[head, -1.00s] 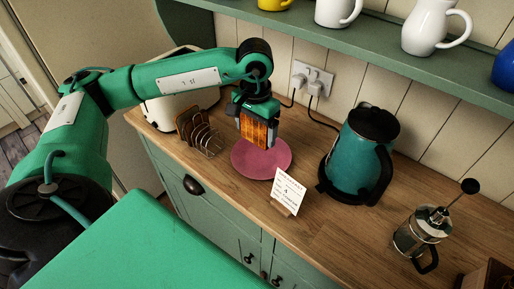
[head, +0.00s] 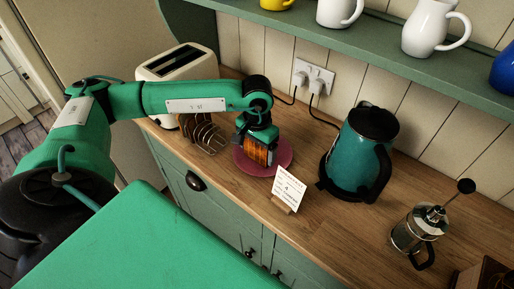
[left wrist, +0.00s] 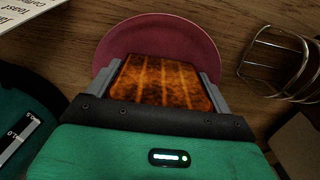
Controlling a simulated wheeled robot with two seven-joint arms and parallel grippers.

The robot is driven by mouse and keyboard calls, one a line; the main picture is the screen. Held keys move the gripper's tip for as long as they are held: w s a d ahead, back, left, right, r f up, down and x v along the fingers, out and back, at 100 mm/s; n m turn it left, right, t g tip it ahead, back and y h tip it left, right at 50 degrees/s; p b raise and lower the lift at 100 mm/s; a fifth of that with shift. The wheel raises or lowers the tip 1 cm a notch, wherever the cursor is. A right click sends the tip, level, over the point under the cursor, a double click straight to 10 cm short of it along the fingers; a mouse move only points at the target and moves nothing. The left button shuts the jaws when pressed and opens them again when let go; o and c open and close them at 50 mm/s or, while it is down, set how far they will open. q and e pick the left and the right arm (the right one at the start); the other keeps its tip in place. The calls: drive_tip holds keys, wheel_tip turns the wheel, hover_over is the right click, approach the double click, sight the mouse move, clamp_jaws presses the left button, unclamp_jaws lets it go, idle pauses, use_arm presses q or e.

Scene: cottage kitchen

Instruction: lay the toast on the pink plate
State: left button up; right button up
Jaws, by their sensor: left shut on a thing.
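My left gripper (head: 257,152) is shut on a browned slice of toast (head: 256,152), held over the pink plate (head: 284,153). My right gripper is not in view.
A recipe card (head: 289,188) stands at the plate's front right. A teal kettle (head: 355,160) is to the right, then a French press (head: 418,232).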

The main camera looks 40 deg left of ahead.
use_arm(q)
drive_tip(key=o, duration=0.5)
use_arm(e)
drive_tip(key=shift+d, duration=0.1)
use_arm(q)
drive_tip(key=shift+r, duration=0.25)
wheel_tip(320, 180, up, 7)
drive_tip(key=shift+w+f+b, duration=0.1)
drive_tip(key=shift+f+b, duration=0.05)
drive_tip(key=shift+b, duration=0.7)
wheel_tip(320, 180, up, 5)
drive_tip(key=shift+f+b, duration=0.1)
drive_tip(key=shift+b, duration=0.3)
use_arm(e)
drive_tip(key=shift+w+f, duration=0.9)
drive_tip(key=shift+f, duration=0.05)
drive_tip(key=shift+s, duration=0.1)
